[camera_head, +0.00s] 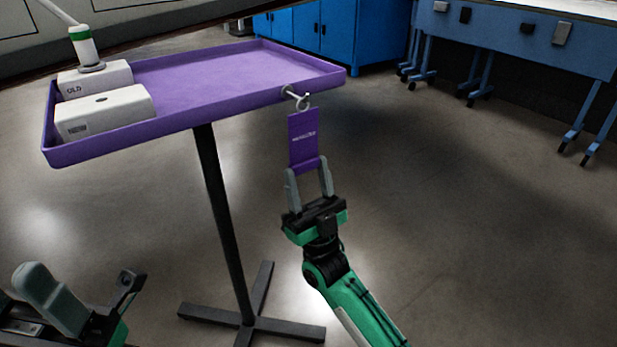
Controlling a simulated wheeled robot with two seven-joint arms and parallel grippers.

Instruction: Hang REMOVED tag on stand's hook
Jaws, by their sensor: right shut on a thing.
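The purple REMOVED tag (303,140) hangs upright in the middle of the view, with small pale lettering and a metal ring (304,103) at its top. The stand's hook (291,94) sticks out from the right front corner of the purple tray (200,117). The ring overlaps the hook's tip; I cannot tell whether it is around the hook or just in front of it. My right gripper (308,177) is shut on the tag's lower end from below. My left gripper (85,290) is at the bottom left, partly cut off, away from the stand; its jaw opening is unclear.
Two white blocks, one marked OLD (115,75) with a white and green part (84,46) on it and one marked NEW (105,112), sit at the tray's left. The black post (222,220) stands on a cross base (250,322). Blue cabinets (335,30) are behind.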

